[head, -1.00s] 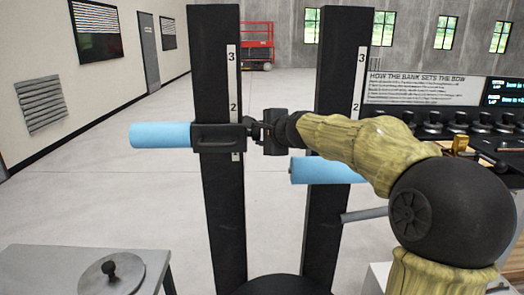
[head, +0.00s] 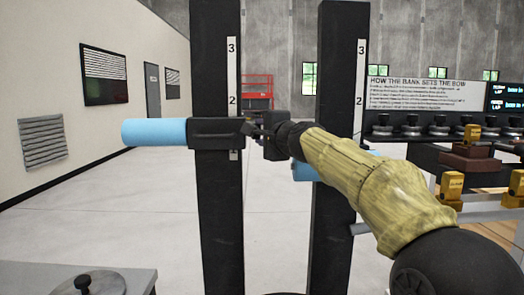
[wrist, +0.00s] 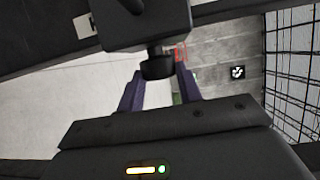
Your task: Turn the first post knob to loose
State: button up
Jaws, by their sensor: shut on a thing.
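Two black upright posts stand ahead, the left post (head: 219,215) and the right post (head: 333,225). The left post carries a black clamp block (head: 215,133) with a light blue tube (head: 155,132) out to its left. My gripper (head: 257,129) is at the right side of this block. In the wrist view, a short dark knob (wrist: 157,66) sticks out of the block, and my gripper (wrist: 159,76) is shut on it, one purple finger on each side. The knob's setting cannot be read. The right post's blue tube (head: 302,170) is partly hidden behind my arm.
White scales numbered 2 and 3 run up both posts (head: 232,75). A grey table with a round lidded thing (head: 95,284) is at lower left. A bench with several black knobs (head: 410,126) and yellow blocks (head: 452,187) stands at right. Open floor lies behind the posts.

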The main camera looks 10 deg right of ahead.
jog(key=f+b, duration=0.1)
jog(key=b, duration=0.1)
jog(key=shift+t+b, duration=0.3)
jog(key=shift+b, duration=0.05)
jog(key=shift+r+n+b, duration=0.25)
jog(key=shift+n+b, duration=0.05)
jog(key=shift+b, duration=0.3)
jog(key=o, duration=1)
jog(key=shift+r, duration=0.1)
jog(key=s+d+f+b, duration=0.1)
jog(key=s+d+b, duration=0.2)
jog(key=s+b, duration=0.5)
jog(key=s, duration=0.9)
jog(key=shift+d+b, duration=0.2)
jog(key=shift+b, duration=0.1)
